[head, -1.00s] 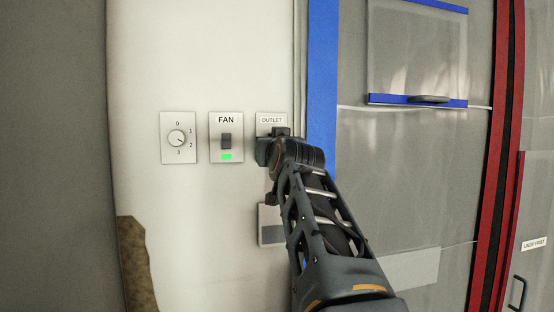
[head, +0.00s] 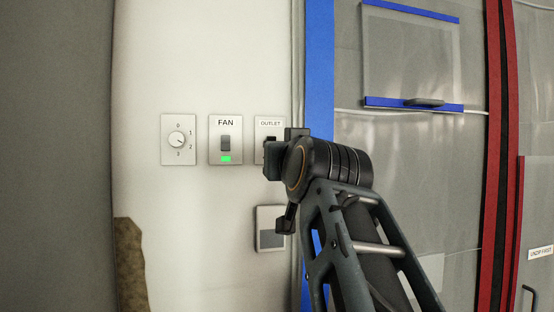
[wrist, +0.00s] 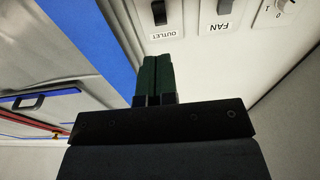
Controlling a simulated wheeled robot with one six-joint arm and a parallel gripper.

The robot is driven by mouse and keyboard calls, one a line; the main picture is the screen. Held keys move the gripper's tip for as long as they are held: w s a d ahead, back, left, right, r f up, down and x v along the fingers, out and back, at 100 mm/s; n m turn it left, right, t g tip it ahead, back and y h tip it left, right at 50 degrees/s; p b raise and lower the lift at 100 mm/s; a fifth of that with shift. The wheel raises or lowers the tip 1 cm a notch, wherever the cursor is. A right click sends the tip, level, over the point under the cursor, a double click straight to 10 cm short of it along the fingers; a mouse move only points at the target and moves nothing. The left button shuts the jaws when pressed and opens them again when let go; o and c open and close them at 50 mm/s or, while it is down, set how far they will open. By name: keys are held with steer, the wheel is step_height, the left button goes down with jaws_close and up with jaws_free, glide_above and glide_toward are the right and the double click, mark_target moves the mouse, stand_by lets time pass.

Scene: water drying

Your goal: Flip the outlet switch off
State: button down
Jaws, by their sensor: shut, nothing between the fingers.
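The outlet plate (head: 260,131) is on the pale wall, labelled OUTLET. Its dark switch (head: 270,140) is partly hidden behind my gripper in the head view, and the lower part of the plate is covered. In the wrist view the label and the dark outlet switch (wrist: 158,12) show upside down at the top edge; whether it is on or off I cannot tell. My gripper (head: 270,160) is in front of the plate's lower right. Its green fingers (wrist: 158,68) are shut together and empty in the wrist view, apart from the switch in the picture.
The fan plate (head: 226,123) with a lit green light is just left of the outlet. A dial plate (head: 178,140) is further left. Another plate (head: 268,215) is below the outlet. A blue vertical frame (head: 320,60) stands to the right.

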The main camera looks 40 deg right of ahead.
steer(key=shift+s+a, duration=0.25)
steer(key=shift+s, duration=0.25)
